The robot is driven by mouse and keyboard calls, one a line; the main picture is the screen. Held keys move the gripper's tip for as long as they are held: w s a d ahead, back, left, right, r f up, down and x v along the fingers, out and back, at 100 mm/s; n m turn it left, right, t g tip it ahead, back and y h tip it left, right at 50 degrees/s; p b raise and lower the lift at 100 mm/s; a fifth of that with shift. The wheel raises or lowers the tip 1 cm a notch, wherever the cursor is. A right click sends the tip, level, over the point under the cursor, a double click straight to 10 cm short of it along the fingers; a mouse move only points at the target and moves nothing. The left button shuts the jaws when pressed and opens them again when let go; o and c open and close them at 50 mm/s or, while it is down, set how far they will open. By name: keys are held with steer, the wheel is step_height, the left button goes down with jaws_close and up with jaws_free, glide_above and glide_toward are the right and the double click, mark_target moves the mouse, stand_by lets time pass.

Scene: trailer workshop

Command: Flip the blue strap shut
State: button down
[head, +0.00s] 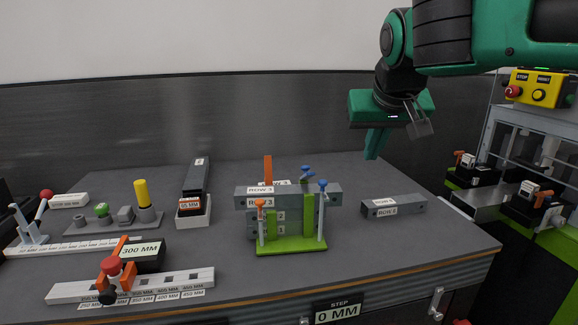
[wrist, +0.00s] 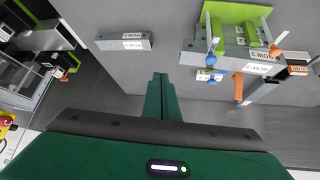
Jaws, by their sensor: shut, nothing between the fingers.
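A green fixture (head: 292,249) stands on the bench and holds grey bars marked ROW 3 (head: 332,195). At its front right, a thin upright post carries a blue end (head: 323,184), also seen in the wrist view (wrist: 275,50). A second blue piece (head: 306,170) shows behind the bars, and in the wrist view (wrist: 204,77) it lies by the bar's far side. I cannot tell which blue piece is the strap, and the bars partly hide the rear one. My gripper (head: 372,154) is shut and empty, above the bench, right of and behind the fixture, touching nothing.
An orange upright piece (head: 268,168) stands behind the bars and an orange-ended post (head: 260,204) at the fixture's front left. A loose grey bar (head: 393,206) lies to the right. The bench between it and the fixture is clear.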

steer(key=a+r+n+t+y, duration=0.15)
steer(key=a+r, duration=0.35)
steer(key=a, duration=0.7)
glide_above(304, 170)
steer(key=s, duration=0.1)
steer(key=shift+g, duration=0.25)
steer(key=f, duration=0.7)
steer(key=shift+s+d, duration=0.1)
steer(key=shift+d, duration=0.15)
steer(key=f, duration=0.1)
steer(key=s+f, duration=0.1)
steer(key=shift+s+d+f, duration=0.1)
steer(key=shift+f, duration=0.25)
steer(key=shift+s+f, duration=0.25)
steer(key=shift+f, duration=0.3)
